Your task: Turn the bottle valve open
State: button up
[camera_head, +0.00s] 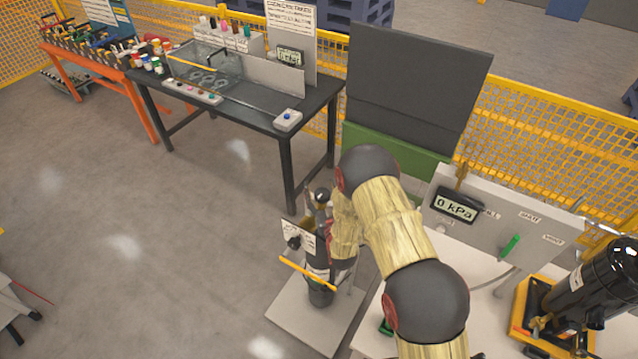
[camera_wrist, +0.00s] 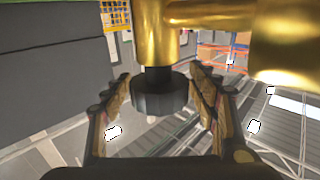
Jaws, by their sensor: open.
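In the wrist view the bottle valve shows as a black ribbed round knob (camera_wrist: 160,95) on a shiny brass body (camera_wrist: 178,14). My gripper (camera_wrist: 158,88) is open, with one finger on each side of the knob. A gap shows between the knob and each finger, so I see no contact. In the head view a dark upright bottle (camera_head: 320,296) stands beyond my arm, behind a yellow bar (camera_head: 308,273). My gripper (camera_head: 318,202) is at its top, and my arm partly hides the valve there.
The bottle stands on a pale base plate (camera_head: 288,316). A grey panel (camera_head: 478,241) at right carries a display (camera_head: 457,205) reading 0 kPa and a green lever (camera_head: 510,246). A dark cylinder (camera_head: 602,285) is at far right. Open floor (camera_head: 180,240) lies left of the bottle.

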jog(key=shift+w+a, duration=0.2)
jog(key=shift+w, duration=0.75)
jog(key=shift+c, duration=1.3)
jog(key=c, duration=1.1)
jog(key=shift+c, duration=0.2)
